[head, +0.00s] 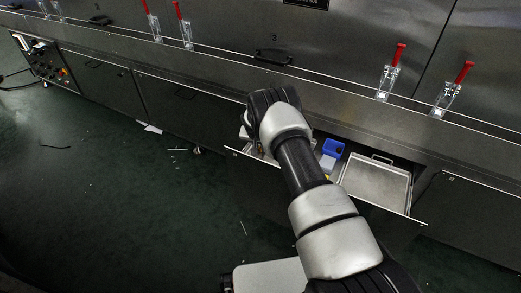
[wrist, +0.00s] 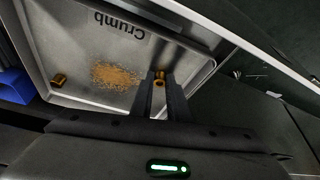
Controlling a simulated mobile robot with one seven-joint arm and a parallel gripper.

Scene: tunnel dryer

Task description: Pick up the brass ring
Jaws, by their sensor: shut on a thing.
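A small brass-coloured ring (wrist: 159,75) sits between the tips of my gripper (wrist: 161,84) in the wrist view. My gripper is shut on it, over a metal tray (wrist: 90,104) marked "Crumb". I cannot tell whether the ring touches the tray. A second small brass-coloured piece (wrist: 58,80) lies in the tray at left, apart from my gripper; its exact shape is unclear. In the head view my arm hides the ring and most of my gripper.
Brown crumbs (wrist: 116,76) lie in the tray between the two brass pieces. A blue bin (wrist: 15,86) stands left of the tray; a blue bin (head: 333,148) also shows in the head view. An empty-looking metal tray (head: 377,184) sits in the open drawer. Green floor lies in front.

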